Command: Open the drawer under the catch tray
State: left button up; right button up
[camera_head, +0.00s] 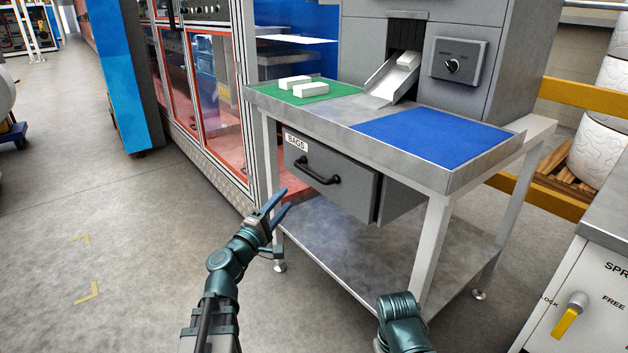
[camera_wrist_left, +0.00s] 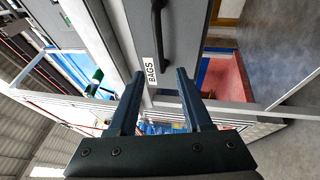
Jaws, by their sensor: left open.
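The grey drawer (camera_head: 345,196) hangs under the left part of the metal catch tray (camera_head: 355,122). It has a white BAGS label (camera_head: 296,142) and a black bar handle (camera_head: 317,174). The drawer looks shut or nearly so. My left gripper (camera_head: 286,200) is open and empty, in front of and left of the drawer, apart from the handle. In the left wrist view the handle (camera_wrist_left: 160,25) lies beyond the open fingertips (camera_wrist_left: 160,74), and the label (camera_wrist_left: 151,72) shows between them. My right gripper is out of view; only a part of my right arm shows.
White blocks (camera_head: 295,86) lie on the green area of the tray; another sits on the metal chute (camera_head: 392,80). The blue area (camera_head: 432,136) is bare. A table leg (camera_head: 431,255) and lower shelf (camera_head: 370,262) are near. A panel with a yellow lever (camera_head: 566,318) stands right. Floor at left is free.

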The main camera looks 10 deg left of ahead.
aim_at(308, 170)
pick_arm(q)
jog(key=p+x, duration=0.2)
jog(key=x, duration=1.1)
jog(key=shift+w+d, duration=0.2)
jog(key=shift+w, duration=0.2)
grip_shut()
dwell(0.9)
